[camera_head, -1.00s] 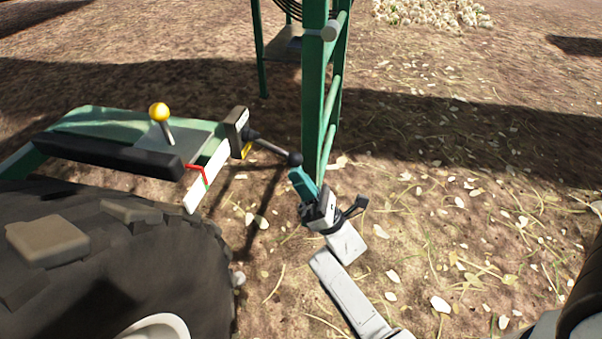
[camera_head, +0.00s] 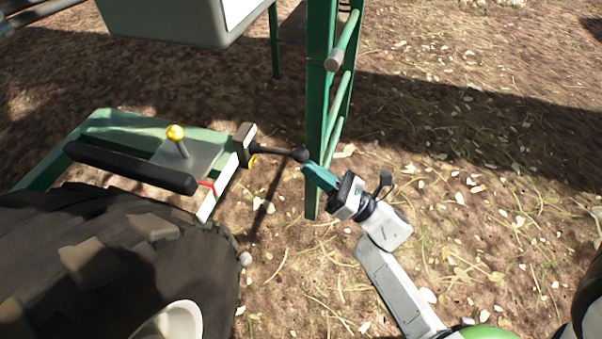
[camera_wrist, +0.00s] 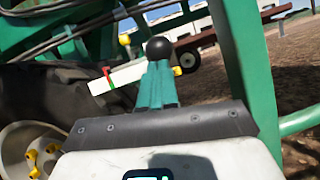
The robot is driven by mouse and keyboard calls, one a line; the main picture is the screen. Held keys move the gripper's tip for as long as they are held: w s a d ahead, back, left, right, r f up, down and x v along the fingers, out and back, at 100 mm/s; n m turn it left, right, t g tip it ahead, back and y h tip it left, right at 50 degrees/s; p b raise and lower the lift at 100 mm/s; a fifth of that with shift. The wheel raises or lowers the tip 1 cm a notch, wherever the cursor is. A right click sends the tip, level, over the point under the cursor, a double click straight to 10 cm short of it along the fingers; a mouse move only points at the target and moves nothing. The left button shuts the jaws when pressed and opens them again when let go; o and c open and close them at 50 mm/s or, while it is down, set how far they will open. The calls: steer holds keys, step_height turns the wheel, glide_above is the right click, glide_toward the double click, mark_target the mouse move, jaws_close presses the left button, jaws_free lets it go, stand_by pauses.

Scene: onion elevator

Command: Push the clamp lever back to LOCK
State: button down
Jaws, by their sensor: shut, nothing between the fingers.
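The clamp lever (camera_head: 277,150) is a dark rod ending in a black ball knob (camera_head: 301,155). It sticks out to the right from a dark clamp block (camera_head: 244,144) on the green frame. My gripper (camera_head: 309,170) has teal fingers, shut and empty, with the tips just below and right of the knob. In the wrist view, the knob (camera_wrist: 158,48) appears right at the tips of my shut fingers (camera_wrist: 156,64); I cannot tell whether they touch. The rod is mostly hidden there. No LOCK marking is readable.
A green upright post (camera_head: 318,110) stands close behind the knob and my fingers. A large tyre (camera_head: 100,270) fills the lower left. A yellow-knobbed lever (camera_head: 176,134) and a black padded bar (camera_head: 130,167) sit left of the clamp. Open ground lies to the right.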

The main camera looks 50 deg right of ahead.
mark_target(304, 154)
step_height(304, 154, up, 4)
steer(key=g+p, duration=0.2)
steer(key=p, duration=0.1)
steer(key=shift+r+n+g+p, duration=0.1)
steer(key=shift+n+g+p, duration=0.2)
steer(key=shift+g+p, duration=0.1)
steer(key=shift+r+p, duration=0.45)
steer(key=shift+r, duration=0.1)
steer(key=shift+w, duration=0.1)
